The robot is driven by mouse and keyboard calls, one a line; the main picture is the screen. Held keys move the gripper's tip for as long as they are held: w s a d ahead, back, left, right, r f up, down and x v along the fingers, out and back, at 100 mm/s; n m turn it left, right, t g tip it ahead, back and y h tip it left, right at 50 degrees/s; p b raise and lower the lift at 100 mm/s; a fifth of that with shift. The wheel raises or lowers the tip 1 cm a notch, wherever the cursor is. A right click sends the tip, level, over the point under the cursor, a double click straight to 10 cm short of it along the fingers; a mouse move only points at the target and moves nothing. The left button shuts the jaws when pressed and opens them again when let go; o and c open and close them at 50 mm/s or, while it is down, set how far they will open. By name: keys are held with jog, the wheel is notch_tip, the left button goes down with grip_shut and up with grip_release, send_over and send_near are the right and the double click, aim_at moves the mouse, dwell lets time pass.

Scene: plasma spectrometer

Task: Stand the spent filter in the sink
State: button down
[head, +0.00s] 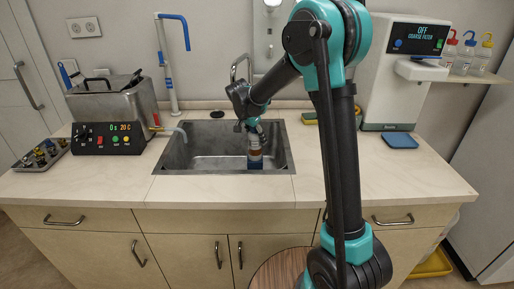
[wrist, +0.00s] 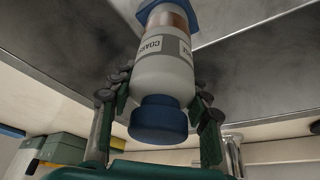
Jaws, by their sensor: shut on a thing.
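The filter is a white and copper-coloured cylinder with blue ends, and its label reads in part "COARSE". In the head view the filter (head: 255,153) stands upright inside the sink (head: 190,158), near the front right of the basin. In the wrist view the filter (wrist: 163,75) lies between the fingers, with one blue end (wrist: 158,120) close to the camera. My gripper (head: 252,127) reaches down over the basin and is shut on the filter; its fingers also show in the wrist view (wrist: 160,98). Whether the filter's lower end touches the sink floor is hard to tell.
An ultrasonic bath (head: 112,112) stands left of the sink, beside a tray of small parts (head: 42,155). A machine reading "OFF COARSE FILTER" (head: 400,75) stands at the right, with a blue pad (head: 400,141) before it. The sink's left half is empty.

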aim_at(252, 133)
jog(key=shift+f, duration=2.5)
jog(key=c, duration=0.7)
grip_release()
jog(key=shift+c, duration=0.2)
jog(key=v, duration=1.2)
